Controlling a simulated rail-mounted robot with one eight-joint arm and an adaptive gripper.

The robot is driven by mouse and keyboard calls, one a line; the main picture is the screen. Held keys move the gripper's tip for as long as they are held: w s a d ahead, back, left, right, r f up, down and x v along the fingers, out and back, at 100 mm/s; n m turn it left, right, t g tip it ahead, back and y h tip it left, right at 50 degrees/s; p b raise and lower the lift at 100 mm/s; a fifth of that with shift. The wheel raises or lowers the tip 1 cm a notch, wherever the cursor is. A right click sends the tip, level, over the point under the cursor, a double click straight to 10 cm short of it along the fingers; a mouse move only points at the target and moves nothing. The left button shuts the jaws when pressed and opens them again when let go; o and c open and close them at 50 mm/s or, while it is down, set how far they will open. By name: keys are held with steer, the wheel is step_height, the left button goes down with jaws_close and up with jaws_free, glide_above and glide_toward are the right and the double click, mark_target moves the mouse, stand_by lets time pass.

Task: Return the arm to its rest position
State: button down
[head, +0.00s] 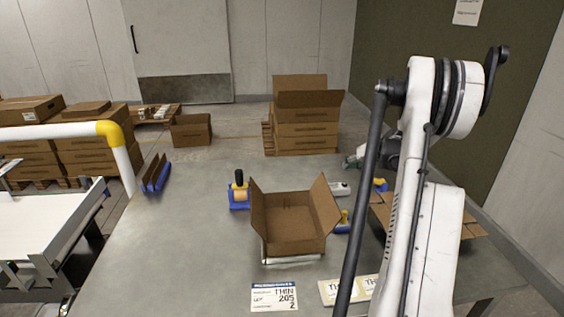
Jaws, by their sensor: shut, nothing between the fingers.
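My arm rises through the right side of the head view, its white links and black hoses covering part of the table. My gripper (350,162) shows small beyond the arm, near the far right edge of the grey table (165,260). It is shut and empty, above or beside the table's far edge; its exact height I cannot tell. An open cardboard box (290,232) stands on the table left of my arm, its flaps up and its inside looking empty.
A blue tape dispenser (239,192) stands behind the box. Flat cardboard (385,210) lies partly behind my arm. A printed card (274,297) lies in front. A conveyor (40,225) and yellow-white rail (113,145) are at left. Stacked cartons (305,130) stand beyond.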

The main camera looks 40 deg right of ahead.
steer(key=w+a+r+n+g, duration=0.1)
steer(key=a+r, duration=0.4)
steer(key=a, duration=0.7)
steer(key=w+a+r+n, duration=0.1)
steer(key=a+r, duration=0.4)
steer(key=a, duration=0.7)
steer(key=w+a+r+n+g, duration=0.15)
steer(key=a+r, duration=0.45)
steer(key=a, duration=0.6)
steer(key=s+a+f+n, duration=0.1)
steer(key=s+a+n, duration=0.1)
steer(key=s+a, duration=0.9)
steer(key=s+a+f+n, duration=0.1)
steer(key=s+a+n, duration=0.2)
steer(key=s+a, duration=0.8)
steer(key=a, duration=0.5)
steer(key=shift+a, duration=0.25)
steer(key=shift+t, duration=0.25)
